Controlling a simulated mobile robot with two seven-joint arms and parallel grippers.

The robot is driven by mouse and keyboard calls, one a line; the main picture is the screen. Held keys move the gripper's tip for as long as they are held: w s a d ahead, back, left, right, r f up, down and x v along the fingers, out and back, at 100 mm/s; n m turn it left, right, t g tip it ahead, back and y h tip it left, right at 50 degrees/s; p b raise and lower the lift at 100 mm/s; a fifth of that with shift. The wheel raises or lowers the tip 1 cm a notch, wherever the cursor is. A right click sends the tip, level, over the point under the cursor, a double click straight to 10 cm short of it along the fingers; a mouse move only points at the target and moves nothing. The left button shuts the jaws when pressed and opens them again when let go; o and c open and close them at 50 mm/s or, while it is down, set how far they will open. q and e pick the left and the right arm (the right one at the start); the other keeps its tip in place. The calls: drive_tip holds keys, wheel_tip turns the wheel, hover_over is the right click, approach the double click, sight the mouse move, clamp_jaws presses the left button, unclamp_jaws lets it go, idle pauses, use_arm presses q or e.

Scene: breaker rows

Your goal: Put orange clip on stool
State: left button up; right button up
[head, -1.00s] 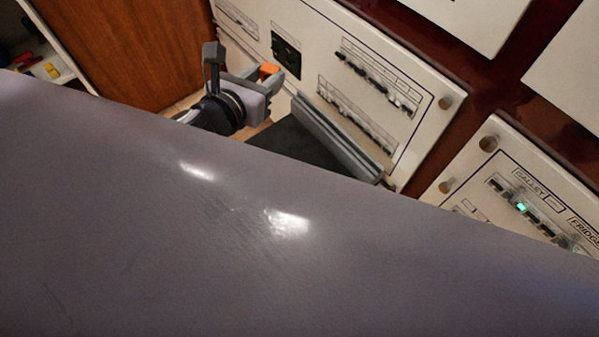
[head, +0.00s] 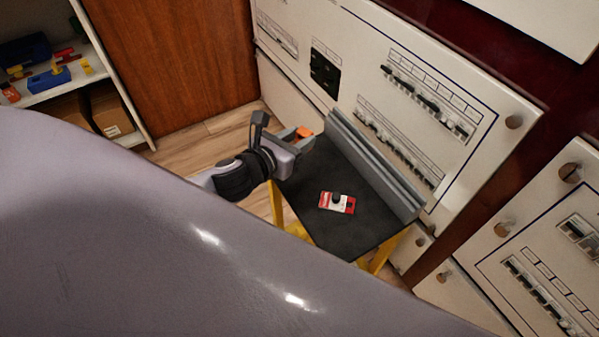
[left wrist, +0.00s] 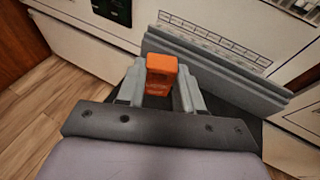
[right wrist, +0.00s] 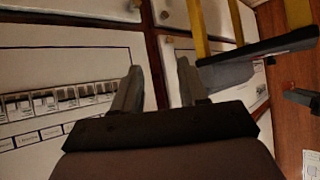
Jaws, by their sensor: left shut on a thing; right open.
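The orange clip (left wrist: 161,75) is held between the fingers of my left gripper (left wrist: 158,88) in the left wrist view. In the head view the orange clip (head: 304,132) shows small at the tip of my left gripper (head: 290,140). The stool has a dark top (head: 310,215), a grey raised strip along its panel side and yellow legs. The gripper is at the stool's far left corner; the height of the clip over the top is unclear. My right gripper (right wrist: 157,90) is open and empty in the right wrist view, in front of a breaker panel.
A red and white item with a black knob (head: 337,202) lies on the stool top. White breaker panels (head: 470,180) stand close behind the stool. A shelf (head: 75,85) with tools and boxes is at the far left. My large grey arm fills the lower left.

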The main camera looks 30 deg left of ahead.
use_arm(q)
wheel_tip(320, 180, down, 4)
drive_tip(key=shift+r+b, duration=0.15)
drive_tip(key=shift+b, duration=0.4)
wheel_tip(320, 180, down, 3)
drive_tip(key=shift+f+b, duration=0.15)
drive_tip(key=shift+b, duration=0.7)
drive_tip(key=shift+f+b, duration=0.4)
drive_tip(key=shift+f, duration=0.5)
drive_tip(key=shift+r, duration=0.15)
drive_tip(key=shift+f, duration=0.2)
drive_tip(key=o, duration=1)
use_arm(e)
drive_tip(key=shift+n+t+y, duration=0.5)
drive_tip(key=shift+t+y, duration=0.1)
drive_tip(key=shift+y, duration=0.1)
drive_tip(key=w+a+r, duration=0.2)
drive_tip(key=a, duration=0.1)
drive_tip(key=shift+w+a+r, duration=0.1)
drive_tip(key=shift+a+r, duration=0.1)
drive_tip(key=shift+a, duration=0.05)
use_arm(q)
drive_tip(key=shift+r, duration=0.1)
